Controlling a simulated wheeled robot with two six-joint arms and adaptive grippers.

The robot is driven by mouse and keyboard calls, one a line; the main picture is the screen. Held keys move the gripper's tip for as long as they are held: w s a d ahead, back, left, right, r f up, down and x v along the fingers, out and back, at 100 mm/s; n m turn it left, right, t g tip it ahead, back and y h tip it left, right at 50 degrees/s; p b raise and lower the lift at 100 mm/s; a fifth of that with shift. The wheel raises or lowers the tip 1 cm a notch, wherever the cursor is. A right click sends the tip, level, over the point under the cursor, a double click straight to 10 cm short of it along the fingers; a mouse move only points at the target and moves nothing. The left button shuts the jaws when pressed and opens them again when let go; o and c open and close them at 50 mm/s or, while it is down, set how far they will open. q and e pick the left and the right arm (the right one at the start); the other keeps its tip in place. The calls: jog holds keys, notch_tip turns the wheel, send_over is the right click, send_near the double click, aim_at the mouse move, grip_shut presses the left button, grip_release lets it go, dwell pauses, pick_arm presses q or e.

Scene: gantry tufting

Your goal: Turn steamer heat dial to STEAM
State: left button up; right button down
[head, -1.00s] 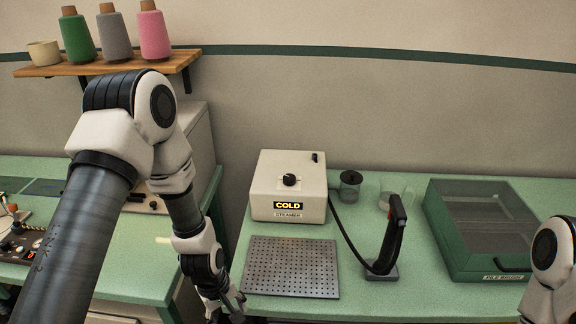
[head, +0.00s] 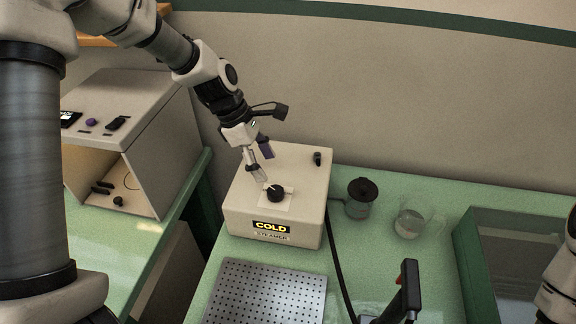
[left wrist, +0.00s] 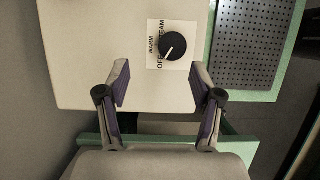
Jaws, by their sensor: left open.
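The steamer (head: 240,213) is a cream box on the green bench, with a lit sign reading COLD on its front. Its black heat dial (head: 275,193) sits on top on a white label. In the left wrist view the dial (left wrist: 173,46) has a pale pointer line directed at the OFF marking, with WARM and STEAM also on the label. My left gripper (head: 262,165) is open above the steamer's top, just behind the dial. In the left wrist view its fingers (left wrist: 160,92) are spread and empty, apart from the dial. My right gripper is not in view.
A small black switch (head: 317,158) stands on the steamer's back right. A perforated plate (head: 265,296) lies in front. A dark-lidded jar (head: 360,197), a glass cup (head: 409,223) and a black steam handpiece (head: 404,297) with its hose are to the right. A green case (head: 480,262) stands farther right.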

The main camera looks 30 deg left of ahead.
aim_at(274, 191)
pick_arm(q)
jog(key=s+d+f, duration=0.2)
jog(key=f, duration=0.1)
jog(key=shift+s+f, duration=0.15)
jog(key=shift+s, duration=0.05)
jog(key=f, duration=0.1)
jog(key=w+f, duration=0.1)
jog(key=w+d+f, duration=0.1)
jog(key=shift+f, duration=0.15)
jog(key=shift+s, duration=0.2)
jog(key=shift+s+r, duration=0.25)
jog(key=c, duration=0.4)
jog(key=shift+s, duration=0.1)
jog(key=c, duration=0.6)
jog(key=shift+c, duration=0.7)
jog(key=shift+f, duration=0.1)
